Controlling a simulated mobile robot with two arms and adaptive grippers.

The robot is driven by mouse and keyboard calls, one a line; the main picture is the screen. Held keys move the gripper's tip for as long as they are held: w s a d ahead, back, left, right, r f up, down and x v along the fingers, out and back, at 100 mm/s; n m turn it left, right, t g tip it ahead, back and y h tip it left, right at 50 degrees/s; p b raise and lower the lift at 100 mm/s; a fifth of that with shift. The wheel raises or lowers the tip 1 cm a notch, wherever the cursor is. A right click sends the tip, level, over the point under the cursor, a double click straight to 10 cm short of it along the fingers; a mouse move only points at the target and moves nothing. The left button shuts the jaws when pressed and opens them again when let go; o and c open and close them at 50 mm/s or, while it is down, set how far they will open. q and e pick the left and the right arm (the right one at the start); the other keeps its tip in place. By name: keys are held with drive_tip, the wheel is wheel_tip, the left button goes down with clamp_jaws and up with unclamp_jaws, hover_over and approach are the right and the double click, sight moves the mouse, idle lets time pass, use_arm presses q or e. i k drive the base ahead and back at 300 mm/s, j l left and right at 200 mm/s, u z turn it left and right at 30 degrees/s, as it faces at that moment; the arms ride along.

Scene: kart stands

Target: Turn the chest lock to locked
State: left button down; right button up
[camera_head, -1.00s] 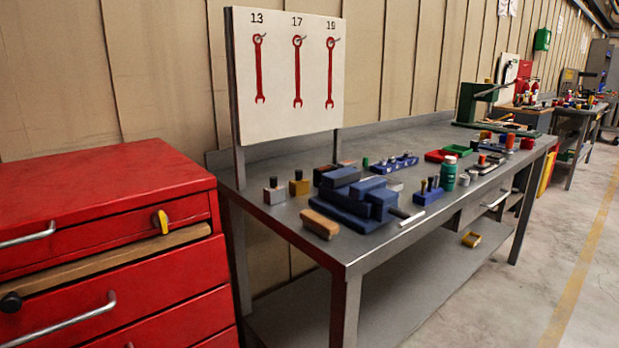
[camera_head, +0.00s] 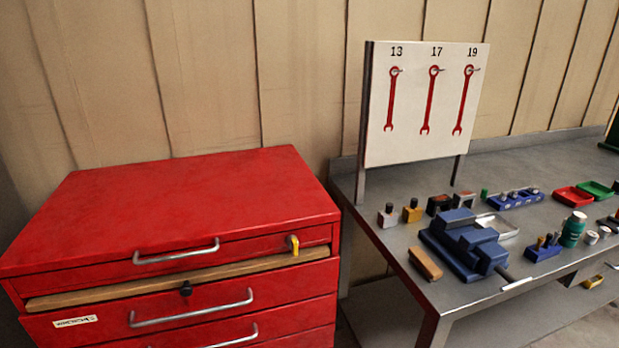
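The red tool chest (camera_head: 190,200) stands at the left in the head view. Its yellow lock (camera_head: 292,244) sits at the right end of the top drawer front, with its lever pointing roughly up and down. A silver handle (camera_head: 176,255) is on that top drawer. Neither of my grippers is in view.
A grey workbench (camera_head: 390,240) to the right carries a blue vise (camera_head: 464,244), blocks and small trays. A wrench board (camera_head: 424,105) stands on it.

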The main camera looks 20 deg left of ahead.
sight(295, 247)
drive_tip(key=l+u, duration=0.1)
drive_tip(key=u, duration=0.9)
